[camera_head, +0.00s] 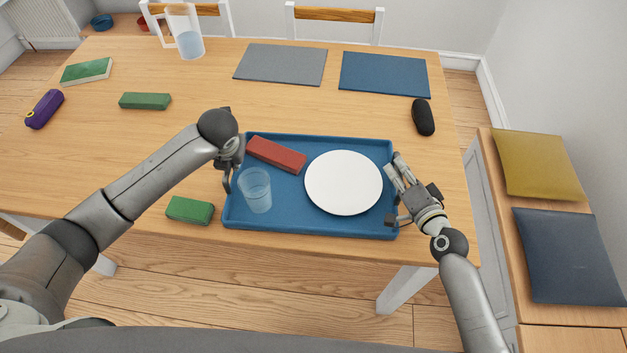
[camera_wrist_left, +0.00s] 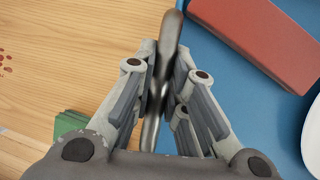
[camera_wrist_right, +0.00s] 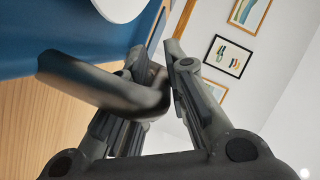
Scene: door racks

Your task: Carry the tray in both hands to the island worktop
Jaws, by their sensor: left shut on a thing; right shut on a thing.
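A blue tray (camera_head: 290,217) lies at the near edge of a wooden table, holding a red block (camera_head: 276,154), a clear cup (camera_head: 256,190) and a white plate (camera_head: 343,183). My left gripper (camera_head: 228,182) is at the tray's left side. In the left wrist view its fingers (camera_wrist_left: 160,85) are shut on a dark metal handle (camera_wrist_left: 168,45). My right gripper (camera_head: 393,190) is at the tray's right side. In the right wrist view its fingers (camera_wrist_right: 155,75) are shut on the other dark handle (camera_wrist_right: 100,85). I cannot tell whether the tray touches the table.
A green block (camera_head: 190,210) lies just left of the tray. A black case (camera_head: 423,117), grey mat (camera_head: 280,64), blue mat (camera_head: 384,75), pitcher (camera_head: 187,35), another green block (camera_head: 145,101), green book (camera_head: 86,71) and purple case (camera_head: 45,109) are on the table. A cabinet (camera_head: 507,230) stands right.

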